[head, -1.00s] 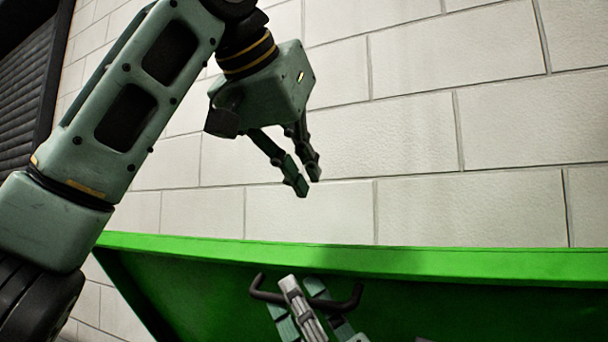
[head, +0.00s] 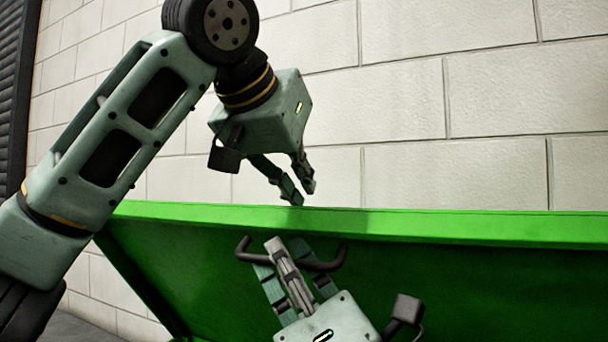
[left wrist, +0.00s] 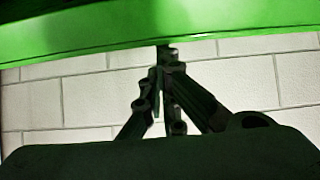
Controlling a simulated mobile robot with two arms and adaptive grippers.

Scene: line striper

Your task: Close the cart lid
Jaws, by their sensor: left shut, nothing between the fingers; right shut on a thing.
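The green cart lid (head: 480,226) stands raised and tilted in the head view, its inner face toward me. A black bar handle (head: 333,262) is on that face. My right gripper (head: 283,252) is shut on the handle from below. My left gripper (head: 298,196) is shut and empty, its fingertips just above the lid's top edge in the picture; I cannot tell whether they touch. In the left wrist view, the left fingers (left wrist: 165,72) point toward the green lid (left wrist: 100,35). The cart's body is not in view.
A pale block wall (head: 450,100) stands behind the lid. A dark slatted shutter (head: 15,90) is at the far left. A strip of dark floor (head: 90,325) shows at lower left.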

